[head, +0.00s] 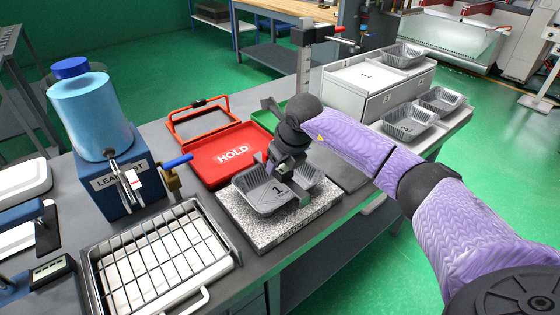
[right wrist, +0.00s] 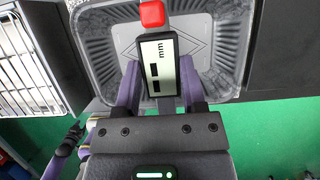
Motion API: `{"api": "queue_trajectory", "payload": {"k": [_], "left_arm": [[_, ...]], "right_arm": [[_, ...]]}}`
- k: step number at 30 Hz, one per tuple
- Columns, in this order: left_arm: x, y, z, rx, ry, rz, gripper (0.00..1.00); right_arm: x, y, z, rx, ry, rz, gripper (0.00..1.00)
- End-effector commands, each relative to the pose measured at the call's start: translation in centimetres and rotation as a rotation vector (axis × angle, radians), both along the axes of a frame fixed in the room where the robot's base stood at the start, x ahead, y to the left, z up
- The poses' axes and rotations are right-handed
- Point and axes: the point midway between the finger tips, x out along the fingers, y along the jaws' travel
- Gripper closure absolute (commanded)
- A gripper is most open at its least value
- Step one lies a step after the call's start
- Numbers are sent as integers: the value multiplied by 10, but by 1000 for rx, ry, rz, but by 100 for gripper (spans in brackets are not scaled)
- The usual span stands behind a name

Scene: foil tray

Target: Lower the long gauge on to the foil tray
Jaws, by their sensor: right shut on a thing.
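The foil tray (head: 245,204), marked 1, sits on a speckled stone block (head: 312,217). Its ribbed wall also shows in the right wrist view (right wrist: 98,56), below the gripper. My right gripper (head: 284,170) is over the tray. In the right wrist view its purple fingers (right wrist: 158,88) are shut on the long gauge (right wrist: 158,67), which has a grey display marked mm and a red button. The gauge's lower end is hidden, so I cannot tell whether it touches the tray.
A red HOLD case (head: 232,153) lies open behind the tray. A wire rack tray (head: 160,262) is at the front left, beside a blue leak tester (head: 118,190). A tall stand (head: 305,72) rises behind my wrist. More foil trays (head: 408,122) are at the right.

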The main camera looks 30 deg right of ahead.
Motion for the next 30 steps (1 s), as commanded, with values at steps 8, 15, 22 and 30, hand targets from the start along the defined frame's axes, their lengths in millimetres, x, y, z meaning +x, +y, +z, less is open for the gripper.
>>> {"api": "queue_trajectory", "payload": {"k": [8, 15, 22, 30], "left_arm": [[0, 0, -2, 0, 0, 0, 41], [0, 0, -2, 0, 0, 0, 41], [1, 0, 1, 0, -1, 0, 41], [4, 0, 20, 1, -8, -2, 41]], "right_arm": [[0, 0, -4, 0, -1, 0, 42], [0, 0, -3, 0, 0, 0, 7], [-2, 0, 5, 0, -2, 0, 7], [-27, -3, 68, -2, -5, 1, 7]]}}
